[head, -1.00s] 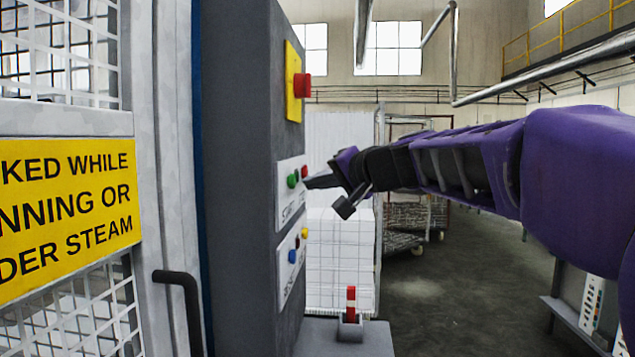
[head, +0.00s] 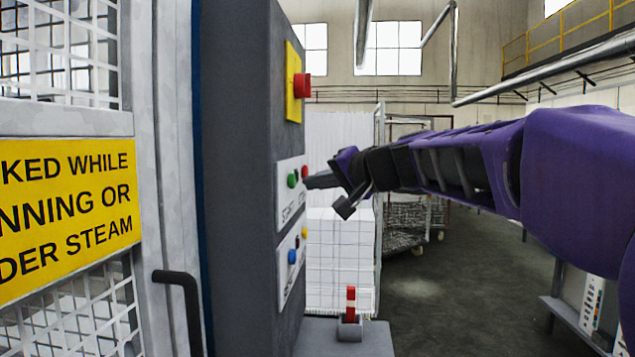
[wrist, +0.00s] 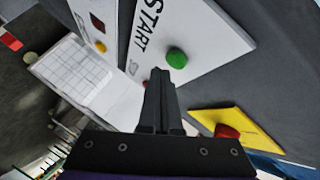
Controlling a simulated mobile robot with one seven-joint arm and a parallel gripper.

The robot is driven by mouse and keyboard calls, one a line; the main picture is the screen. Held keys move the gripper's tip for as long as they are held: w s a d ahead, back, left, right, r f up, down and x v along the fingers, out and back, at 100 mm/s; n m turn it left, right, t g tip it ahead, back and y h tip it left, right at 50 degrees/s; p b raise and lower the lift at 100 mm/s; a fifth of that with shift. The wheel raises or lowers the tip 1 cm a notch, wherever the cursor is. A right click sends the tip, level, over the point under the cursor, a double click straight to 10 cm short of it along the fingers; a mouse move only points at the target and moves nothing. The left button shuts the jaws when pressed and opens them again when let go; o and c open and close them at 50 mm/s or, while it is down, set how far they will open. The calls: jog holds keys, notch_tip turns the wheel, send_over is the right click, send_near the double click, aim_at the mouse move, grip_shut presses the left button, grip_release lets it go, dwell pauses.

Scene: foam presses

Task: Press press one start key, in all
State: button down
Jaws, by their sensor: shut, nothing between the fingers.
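The control panel (head: 237,130) is a grey upright box with a white START plate (head: 285,207) on its side face. The green start key (head: 291,180) sits on that plate, with a red button (head: 304,171) beside it. My gripper (head: 309,183) is shut and empty, its tips just right of the plate near the buttons; contact cannot be told. In the wrist view the shut fingers (wrist: 159,76) point at the plate. The green key (wrist: 176,58) shows just beyond and right of the tips, and the red button is partly hidden behind the fingers.
A red stop button (head: 303,85) on a yellow plate is above. A lower plate carries a blue button (head: 292,256) and a yellow one. A red upright piece (head: 351,303) stands on a grey ledge below. A mesh door (head: 70,80) is at left; open floor lies right.

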jog(key=shift+a, duration=0.1)
jog(key=shift+a, duration=0.3)
